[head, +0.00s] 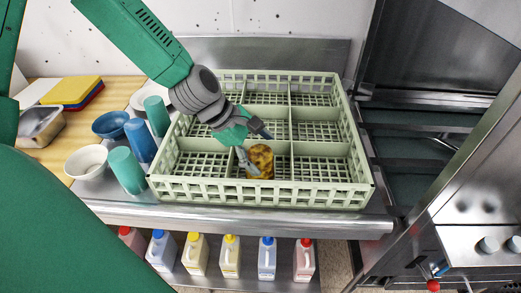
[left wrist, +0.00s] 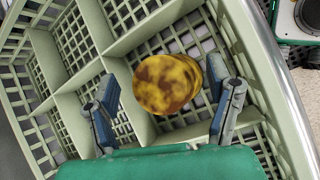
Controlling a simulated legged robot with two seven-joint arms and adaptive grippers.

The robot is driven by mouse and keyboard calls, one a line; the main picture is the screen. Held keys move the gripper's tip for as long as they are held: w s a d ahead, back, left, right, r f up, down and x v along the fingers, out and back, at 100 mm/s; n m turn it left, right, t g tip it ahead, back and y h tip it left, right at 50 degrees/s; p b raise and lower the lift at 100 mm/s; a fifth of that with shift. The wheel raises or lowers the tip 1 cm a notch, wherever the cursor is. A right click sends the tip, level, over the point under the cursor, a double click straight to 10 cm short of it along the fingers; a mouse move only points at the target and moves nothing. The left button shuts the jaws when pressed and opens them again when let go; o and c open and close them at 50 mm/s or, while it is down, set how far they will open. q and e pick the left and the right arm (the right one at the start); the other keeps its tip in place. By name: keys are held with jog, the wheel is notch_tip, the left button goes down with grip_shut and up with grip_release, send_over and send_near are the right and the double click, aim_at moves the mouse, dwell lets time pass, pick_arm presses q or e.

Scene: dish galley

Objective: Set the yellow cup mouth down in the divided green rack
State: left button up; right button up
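The yellow cup (head: 261,162), mottled with brown, stands in the front middle compartment of the divided green rack (head: 260,194). In the left wrist view the cup (left wrist: 166,86) shows a closed round end toward the camera, so it is mouth down. My left gripper (head: 254,146) is over that compartment, with its fingers on either side of the cup. In the left wrist view the gripper (left wrist: 168,105) is spread wider than the cup, with a clear gap at the left finger; contact at the right finger is hard to tell. My right gripper is not in view.
Teal cups (head: 127,170), a blue cup (head: 140,140) and bowls (head: 87,162) stand close to the rack's left side. The rack's other compartments look empty. Several jugs (head: 230,256) stand on a shelf below. A steel machine (head: 470,210) is at the right.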

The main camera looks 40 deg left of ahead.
pick_arm(q)
jog(key=shift+s+a+r, duration=0.1)
jog(key=shift+a+r, duration=0.05)
jog(key=shift+a, duration=0.4)
jog(key=v, duration=0.3)
jog(key=shift+a+r+p, duration=0.2)
jog(key=shift+a+p, duration=0.2)
jog(key=shift+a, duration=0.15)
jog(key=p+v, duration=0.1)
jog(key=v, duration=0.7)
jog(key=shift+d, duration=0.15)
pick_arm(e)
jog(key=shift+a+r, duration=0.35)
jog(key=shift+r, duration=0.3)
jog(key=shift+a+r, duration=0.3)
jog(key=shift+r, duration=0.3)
